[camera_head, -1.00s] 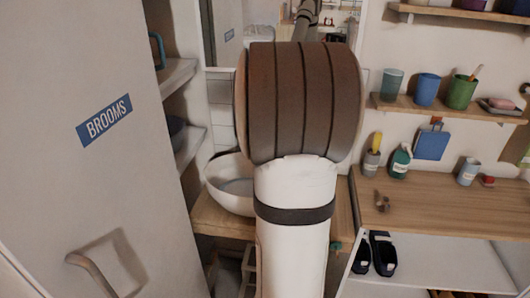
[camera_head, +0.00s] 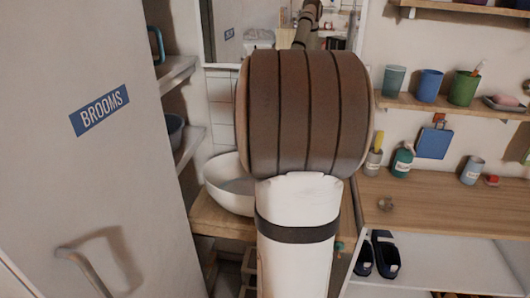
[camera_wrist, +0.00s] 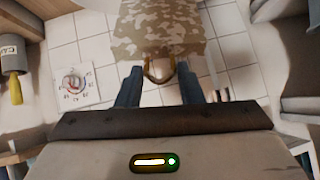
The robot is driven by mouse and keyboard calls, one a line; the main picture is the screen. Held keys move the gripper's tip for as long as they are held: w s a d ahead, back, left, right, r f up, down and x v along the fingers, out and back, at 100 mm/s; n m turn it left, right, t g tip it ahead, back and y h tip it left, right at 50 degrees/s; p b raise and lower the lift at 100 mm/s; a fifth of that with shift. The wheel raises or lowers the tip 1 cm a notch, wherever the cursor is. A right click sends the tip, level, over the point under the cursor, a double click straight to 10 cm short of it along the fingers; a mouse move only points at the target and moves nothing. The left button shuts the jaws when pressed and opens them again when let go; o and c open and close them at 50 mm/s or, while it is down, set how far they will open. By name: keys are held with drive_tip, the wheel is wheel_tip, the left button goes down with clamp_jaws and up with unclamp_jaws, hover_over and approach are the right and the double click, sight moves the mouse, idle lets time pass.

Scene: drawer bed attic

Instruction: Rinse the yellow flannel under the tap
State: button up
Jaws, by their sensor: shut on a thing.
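In the wrist view my gripper (camera_wrist: 160,72) has its two blue-grey fingers apart, shut on a brownish-yellow loop. Just beyond the fingertips is a tan, camouflage-patterned piece that looks like cloth (camera_wrist: 158,28); the loop seems to belong to it, but I cannot be sure. No plainly yellow flannel shows in my gripper. In the head view a white basin (camera_head: 228,186) stands on a wooden counter, left of my arm. My arm covers the basin's right side and hides my gripper. I cannot make out the tap.
A tall BROOMS cupboard door (camera_head: 98,165) fills the left. On the right are a wooden worktop (camera_head: 450,205) and a shelf with cups (camera_head: 430,86). A grey holder (camera_head: 373,163) with a yellow item stands near the wall. A mirror (camera_head: 228,35) is above the basin.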

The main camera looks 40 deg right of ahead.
drive_tip(key=shift+w+a+r+p, duration=0.2)
drive_tip(key=shift+a+p, duration=0.1)
drive_tip(key=shift+p, duration=0.65)
drive_tip(key=shift+w+a+f+p, duration=0.15)
drive_tip(key=shift+a+p, duration=0.1)
drive_tip(key=shift+p, duration=0.15)
drive_tip(key=shift+s+d+f+b, duration=0.2)
drive_tip(key=shift+d+b, duration=0.15)
drive_tip(key=shift+b, duration=0.8)
drive_tip(key=shift+s+d+r+b, duration=0.15)
drive_tip(key=shift+d+r+b, duration=0.1)
drive_tip(key=shift+b, duration=0.45)
drive_tip(key=shift+w+a+p, duration=0.3)
drive_tip(key=shift+a+p, duration=0.25)
drive_tip(key=shift+p, duration=0.7)
drive_tip(key=shift+s+d+f+b, duration=0.1)
drive_tip(key=shift+d+f+b, duration=0.1)
drive_tip(key=shift+b, duration=0.35)
drive_tip(key=shift+s+d+r+b, duration=0.1)
drive_tip(key=shift+s+d+b, duration=0.15)
drive_tip(key=shift+b, duration=0.8)
drive_tip(key=shift+w+a+r+p, duration=0.1)
drive_tip(key=shift+w+a+p, duration=0.1)
drive_tip(key=shift+p, duration=0.45)
drive_tip(key=shift+w+a+p, duration=0.15)
drive_tip(key=shift+a+p, duration=0.15)
drive_tip(key=shift+p, duration=0.1)
